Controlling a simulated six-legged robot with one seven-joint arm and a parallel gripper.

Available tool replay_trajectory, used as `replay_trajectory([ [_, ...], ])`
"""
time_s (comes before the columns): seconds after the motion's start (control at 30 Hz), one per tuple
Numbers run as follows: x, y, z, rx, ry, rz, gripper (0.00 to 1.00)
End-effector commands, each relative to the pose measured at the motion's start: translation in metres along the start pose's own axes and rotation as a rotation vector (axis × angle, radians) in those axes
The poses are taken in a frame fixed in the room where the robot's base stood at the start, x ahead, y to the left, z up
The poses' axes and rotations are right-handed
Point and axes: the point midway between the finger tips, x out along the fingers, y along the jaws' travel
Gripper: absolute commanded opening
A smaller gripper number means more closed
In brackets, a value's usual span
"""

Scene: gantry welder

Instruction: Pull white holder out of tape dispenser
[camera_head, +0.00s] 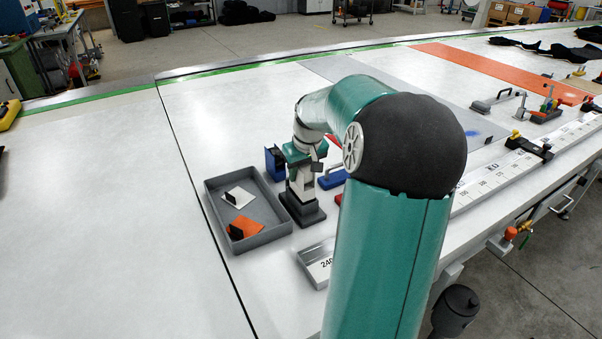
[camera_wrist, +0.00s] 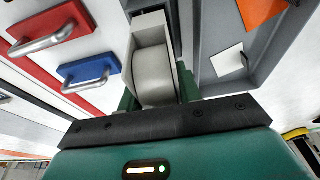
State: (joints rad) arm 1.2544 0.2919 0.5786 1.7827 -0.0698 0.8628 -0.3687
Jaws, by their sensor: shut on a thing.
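The tape dispenser stands upright on the white table right of the grey tray, and its dark base (camera_head: 303,212) shows in the head view. The white holder (camera_head: 307,187) is above the base, below my gripper (camera_head: 305,160). In the wrist view the white holder (camera_wrist: 137,28) surrounds a pale roll (camera_wrist: 153,76). My gripper (camera_wrist: 157,90) has a green finger on each side of it and is shut on it. I cannot tell whether the holder is still seated in the dispenser, as my gripper and the holder hide the join.
The grey tray (camera_head: 212,206) holds a white piece (camera_head: 238,197) and an orange piece (camera_head: 243,228). A blue box (camera_head: 274,162) stands behind, and a blue handled block (camera_head: 332,179) lies right. A red handled block (camera_wrist: 45,28) is beside it. The table's left side is clear.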

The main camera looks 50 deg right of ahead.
Motion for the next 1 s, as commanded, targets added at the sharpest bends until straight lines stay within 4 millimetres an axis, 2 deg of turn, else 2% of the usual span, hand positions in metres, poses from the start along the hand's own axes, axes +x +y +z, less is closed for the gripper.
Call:
replay_trajectory([
  [1.0, -0.026, 0.0, -0.007, -0.001, 0.001, 0.001, 0.07],
])
